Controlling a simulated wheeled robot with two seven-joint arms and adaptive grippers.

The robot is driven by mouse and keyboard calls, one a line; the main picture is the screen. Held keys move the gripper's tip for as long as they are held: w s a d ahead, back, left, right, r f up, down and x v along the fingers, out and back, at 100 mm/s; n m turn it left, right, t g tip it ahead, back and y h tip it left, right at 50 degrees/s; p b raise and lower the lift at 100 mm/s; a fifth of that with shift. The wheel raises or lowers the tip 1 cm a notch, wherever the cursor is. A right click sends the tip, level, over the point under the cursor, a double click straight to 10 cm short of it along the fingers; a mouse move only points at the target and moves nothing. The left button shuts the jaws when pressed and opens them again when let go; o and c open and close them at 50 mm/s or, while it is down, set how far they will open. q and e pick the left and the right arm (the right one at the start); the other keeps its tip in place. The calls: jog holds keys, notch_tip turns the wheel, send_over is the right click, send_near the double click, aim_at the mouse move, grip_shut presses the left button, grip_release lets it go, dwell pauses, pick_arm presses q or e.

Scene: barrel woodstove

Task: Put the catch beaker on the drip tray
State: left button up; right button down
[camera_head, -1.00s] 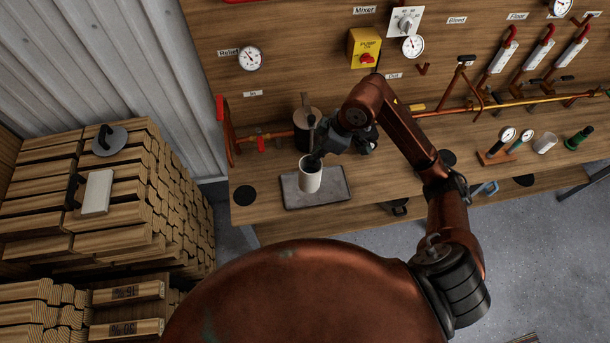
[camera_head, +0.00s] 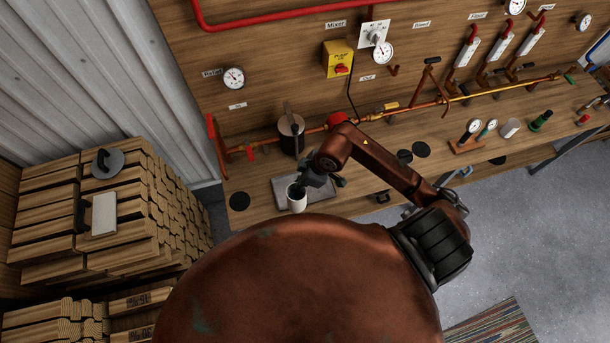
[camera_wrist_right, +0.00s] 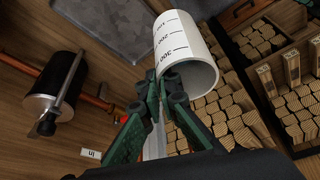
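The catch beaker is a white cup with printed graduations (camera_head: 297,201), also large in the wrist view (camera_wrist_right: 186,48). My right gripper (camera_wrist_right: 163,92) is shut on its rim wall, one finger seemingly inside the mouth; in the head view the gripper (camera_head: 306,184) is at the beaker's upper right. The drip tray, a flat grey plate (camera_head: 283,184), lies on the bench and shows in the wrist view (camera_wrist_right: 110,25). In the head view the beaker overlaps the tray's front part; in the wrist view it appears beside the tray, seemingly held above. My left gripper is not in view.
A copper pipe (camera_head: 440,101) runs along the bench back. Stacked firewood (camera_head: 50,220) stands at the left. A gauge stand (camera_head: 468,142) is farther right.

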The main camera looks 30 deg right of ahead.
jog(key=w+d+f+p, duration=0.2)
jog(key=w+d+f, duration=0.5)
jog(key=f, duration=0.5)
jog(key=shift+w+d+p, duration=0.3)
jog(key=shift+w+d, duration=0.05)
jog(key=shift+w, duration=0.7)
jog(key=shift+f, duration=0.1)
jog(key=c, duration=2.2)
grip_release()
jog(key=shift+o, duration=0.2)
jog(key=b+v, duration=0.1)
jog(key=v, duration=1.1)
jog(key=shift+b, duration=0.4)
